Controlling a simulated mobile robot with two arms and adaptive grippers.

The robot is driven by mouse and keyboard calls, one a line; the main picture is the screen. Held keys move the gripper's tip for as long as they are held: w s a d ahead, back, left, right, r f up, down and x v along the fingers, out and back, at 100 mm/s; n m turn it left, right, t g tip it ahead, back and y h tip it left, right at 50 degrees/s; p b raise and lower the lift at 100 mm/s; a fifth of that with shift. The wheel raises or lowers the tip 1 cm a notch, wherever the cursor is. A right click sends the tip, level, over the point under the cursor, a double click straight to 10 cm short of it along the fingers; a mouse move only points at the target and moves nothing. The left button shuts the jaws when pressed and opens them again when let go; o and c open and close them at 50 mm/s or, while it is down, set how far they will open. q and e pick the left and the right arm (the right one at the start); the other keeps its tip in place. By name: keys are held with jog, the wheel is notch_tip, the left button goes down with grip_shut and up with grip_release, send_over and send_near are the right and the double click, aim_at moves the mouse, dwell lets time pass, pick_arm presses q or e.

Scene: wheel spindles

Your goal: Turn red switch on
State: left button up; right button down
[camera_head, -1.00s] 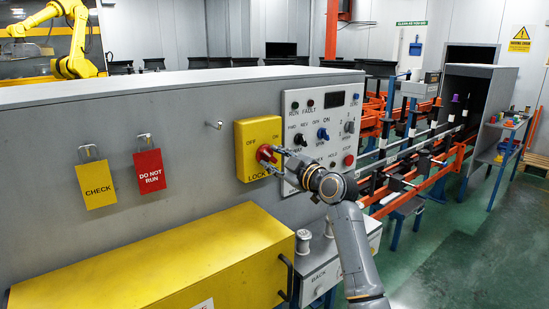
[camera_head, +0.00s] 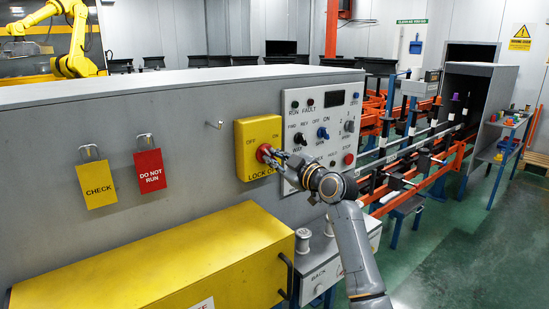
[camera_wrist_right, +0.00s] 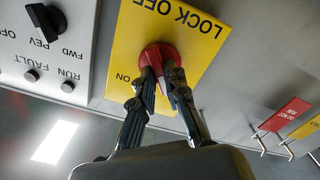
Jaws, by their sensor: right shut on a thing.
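The red switch (camera_head: 264,152) is a rotary knob on a yellow lock-off plate (camera_head: 247,133), fixed to the grey cabinet front. My right gripper (camera_head: 272,154) is shut on the red switch, coming from the right. In the right wrist view the fingers (camera_wrist_right: 164,84) sit on the red switch (camera_wrist_right: 156,56), and the plate shows turned over. The fingers partly hide the switch. My left gripper is not in view.
A white control panel (camera_head: 337,101) with knobs and buttons is just right of the plate. A red DO NOT RUN tag (camera_head: 150,171) and a yellow CHECK tag (camera_head: 97,184) hang left of it. A yellow box (camera_head: 160,265) juts out below.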

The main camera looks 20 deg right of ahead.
jog(key=m+p, duration=0.1)
jog(key=m, duration=0.3)
jog(key=shift+p, duration=0.35)
jog(key=m+p, duration=0.2)
jog(key=m, duration=0.2)
jog(key=m+p, duration=0.2)
jog(key=m, duration=0.2)
jog(key=shift+m+p, duration=1.2)
jog(key=shift+m, duration=1)
jog(key=shift+f, duration=0.1)
jog(key=c, duration=1.4)
grip_release()
jog(key=shift+o, duration=0.2)
jog(key=shift+d, duration=0.1)
